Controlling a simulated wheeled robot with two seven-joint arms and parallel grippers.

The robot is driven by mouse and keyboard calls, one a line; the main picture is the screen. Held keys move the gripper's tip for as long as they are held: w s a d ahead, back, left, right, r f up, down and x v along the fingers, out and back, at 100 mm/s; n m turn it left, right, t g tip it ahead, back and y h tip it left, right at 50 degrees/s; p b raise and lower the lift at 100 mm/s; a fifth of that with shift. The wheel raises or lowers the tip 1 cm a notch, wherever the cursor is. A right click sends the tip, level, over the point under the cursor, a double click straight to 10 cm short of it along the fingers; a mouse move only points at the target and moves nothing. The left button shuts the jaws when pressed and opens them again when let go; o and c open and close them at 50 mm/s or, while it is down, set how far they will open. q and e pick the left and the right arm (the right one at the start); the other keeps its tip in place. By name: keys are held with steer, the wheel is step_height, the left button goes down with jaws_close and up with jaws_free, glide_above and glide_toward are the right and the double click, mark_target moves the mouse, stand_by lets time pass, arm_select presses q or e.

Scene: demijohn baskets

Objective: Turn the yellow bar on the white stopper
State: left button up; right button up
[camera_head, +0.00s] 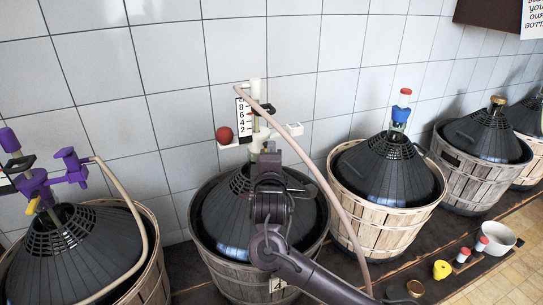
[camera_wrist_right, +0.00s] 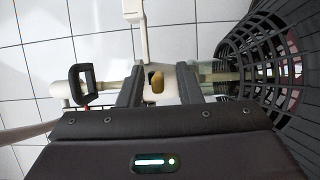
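The white stopper (camera_head: 257,125) stands upright on the neck of the second demijohn (camera_head: 222,215), with a white scale and a red ball on it. In the right wrist view the stopper lies sideways across the picture, and its small yellow-brown bar (camera_wrist_right: 158,85) shows at the middle. My right gripper (camera_head: 268,165) is in front of the stopper's lower part. In the wrist view its two fingers (camera_wrist_right: 158,76) are spread, one on each side of the bar, with gaps between. The bar is hidden in the head view. My left gripper is not in view.
A pinkish hose (camera_head: 325,185) runs from the stopper down past my right arm. A black clip (camera_wrist_right: 82,86) is beside the fingers. A purple stopper (camera_head: 70,170) on another demijohn is at left, a blue one (camera_head: 399,115) at right. A white bowl (camera_head: 496,238) stands on the bench.

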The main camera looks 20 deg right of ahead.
steer(key=v, duration=0.7)
steer(key=shift+s+b, duration=0.35)
steer(key=shift+s, duration=0.05)
steer(key=shift+a, duration=0.15)
